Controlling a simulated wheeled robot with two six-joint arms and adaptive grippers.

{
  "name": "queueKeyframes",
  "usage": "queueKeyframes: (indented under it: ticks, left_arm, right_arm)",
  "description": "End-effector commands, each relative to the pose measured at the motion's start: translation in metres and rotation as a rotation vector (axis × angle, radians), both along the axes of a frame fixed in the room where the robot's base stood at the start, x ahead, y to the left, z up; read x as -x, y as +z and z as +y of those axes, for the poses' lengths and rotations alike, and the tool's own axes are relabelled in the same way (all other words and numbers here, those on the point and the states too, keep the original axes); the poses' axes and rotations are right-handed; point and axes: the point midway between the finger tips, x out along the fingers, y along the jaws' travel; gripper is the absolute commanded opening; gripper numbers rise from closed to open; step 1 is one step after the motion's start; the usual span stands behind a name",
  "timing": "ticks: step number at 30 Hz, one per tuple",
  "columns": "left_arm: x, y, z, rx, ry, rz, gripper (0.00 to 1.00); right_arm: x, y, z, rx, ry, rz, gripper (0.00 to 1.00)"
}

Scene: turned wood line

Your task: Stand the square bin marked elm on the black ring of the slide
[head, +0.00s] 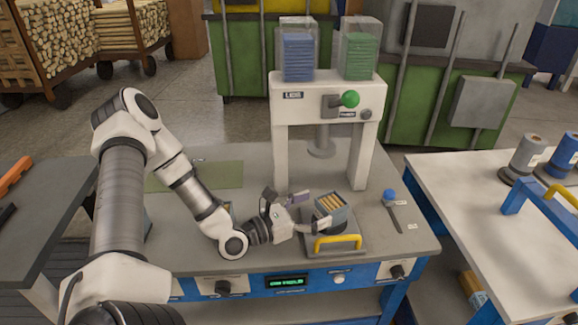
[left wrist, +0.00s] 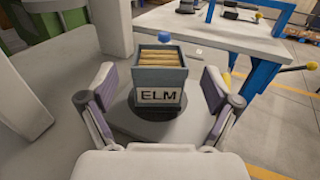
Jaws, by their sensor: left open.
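The square bin marked elm (head: 331,208) is grey-blue and holds several light wooden sticks. In the left wrist view the bin (left wrist: 158,80) shows its ELM label facing me and stands upright over the black ring (left wrist: 143,108) of the slide. The slide (head: 350,248) is a grey plate with a yellow handle at its front. My left gripper (head: 308,213) is open at the bin's left. In the left wrist view its fingers are spread on either side of the bin, with gaps visible. The ring is mostly hidden under the bin. My right gripper is not in view.
A white press (head: 281,130) with a green knob and two clear hoppers stands behind the slide. A blue-knobbed tool (head: 391,198) lies right of it. A green mat (head: 215,175) lies at left. A white table (head: 480,205) with a blue rack is at right.

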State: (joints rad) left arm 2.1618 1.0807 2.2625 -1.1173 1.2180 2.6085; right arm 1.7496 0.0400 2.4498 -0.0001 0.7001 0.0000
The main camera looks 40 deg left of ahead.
Motion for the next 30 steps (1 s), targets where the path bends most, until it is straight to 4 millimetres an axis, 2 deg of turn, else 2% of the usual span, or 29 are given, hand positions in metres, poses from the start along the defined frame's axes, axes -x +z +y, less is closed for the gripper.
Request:
queueKeyframes:
  ticks: [4, 12, 15, 30]
  left_arm:
    - [0.025, 0.007, 0.01, 0.006, 0.008, -0.001, 0.89]
    - [0.072, 0.008, 0.024, 0.001, 0.006, 0.001, 0.89]
    - [0.082, 0.005, 0.027, -0.001, 0.002, 0.001, 0.89]
    - [0.086, 0.001, 0.028, -0.002, 0.0, -0.002, 0.89]
  right_arm:
    - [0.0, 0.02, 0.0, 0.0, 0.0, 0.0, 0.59]
    - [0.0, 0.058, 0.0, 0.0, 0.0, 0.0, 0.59]
    - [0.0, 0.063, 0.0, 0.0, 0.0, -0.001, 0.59]
    - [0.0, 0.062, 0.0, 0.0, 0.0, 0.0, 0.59]
